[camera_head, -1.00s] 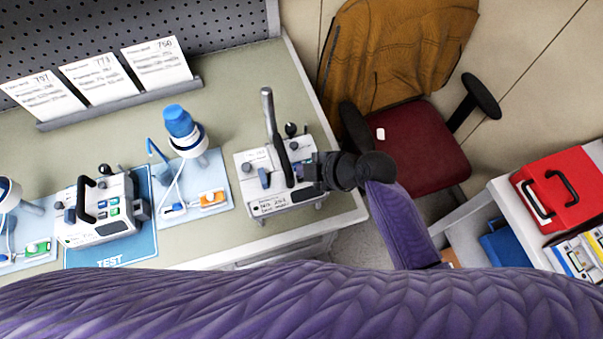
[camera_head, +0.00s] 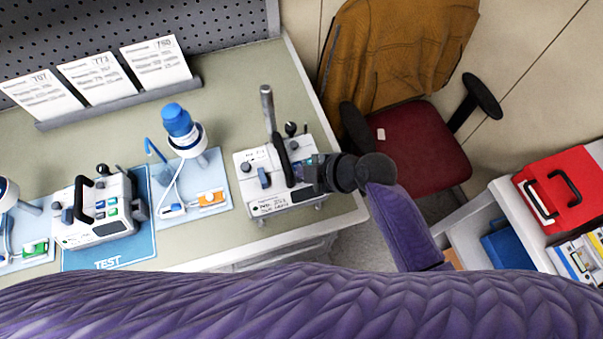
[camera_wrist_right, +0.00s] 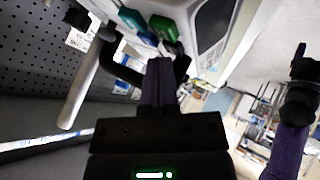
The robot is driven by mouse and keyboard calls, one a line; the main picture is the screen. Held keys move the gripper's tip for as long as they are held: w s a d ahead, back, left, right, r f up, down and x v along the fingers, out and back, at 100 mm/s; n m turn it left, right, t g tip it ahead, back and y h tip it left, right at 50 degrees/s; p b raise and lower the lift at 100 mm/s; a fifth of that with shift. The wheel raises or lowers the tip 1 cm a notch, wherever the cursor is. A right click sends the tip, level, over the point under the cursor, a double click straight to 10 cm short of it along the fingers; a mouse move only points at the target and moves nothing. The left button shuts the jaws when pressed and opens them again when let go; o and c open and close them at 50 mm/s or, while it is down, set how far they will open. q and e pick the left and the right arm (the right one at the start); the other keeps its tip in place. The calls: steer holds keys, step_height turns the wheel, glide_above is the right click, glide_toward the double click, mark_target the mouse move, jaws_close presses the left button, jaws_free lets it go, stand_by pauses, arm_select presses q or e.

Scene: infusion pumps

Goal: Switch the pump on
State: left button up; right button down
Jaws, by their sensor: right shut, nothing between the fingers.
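A white pump (camera_head: 262,180) with a dark handle stands at the right end of the bench. My right gripper (camera_head: 308,172) is at its right side, shut and empty, and hides part of its front panel. In the right wrist view the closed fingers (camera_wrist_right: 160,75) point at the pump's panel, just below a green button (camera_wrist_right: 164,28) and a blue button (camera_wrist_right: 147,38). I cannot tell whether the tips touch a button. A teal button (camera_wrist_right: 131,17) is beside them. A second white pump (camera_head: 100,208) stands on the blue TEST mat (camera_head: 140,243). My left gripper is out of view.
Between the pumps, a blue-and-white device (camera_head: 183,128) stands on a light blue mat (camera_head: 218,180). Several cards (camera_head: 98,78) stand in a rack at the back. A chair (camera_head: 420,145) with a brown jacket and a red case (camera_head: 562,185) are to the right.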

steer(key=shift+f+b, duration=0.45)
stand_by(0.3)
steer(key=shift+r, duration=0.15)
steer(key=shift+r+p, duration=0.75)
steer(key=shift+p, duration=0.1)
step_height(320, 180, up, 5)
steer(key=p, duration=0.4)
steer(key=shift+r+p, duration=0.1)
steer(key=shift+p, duration=0.25)
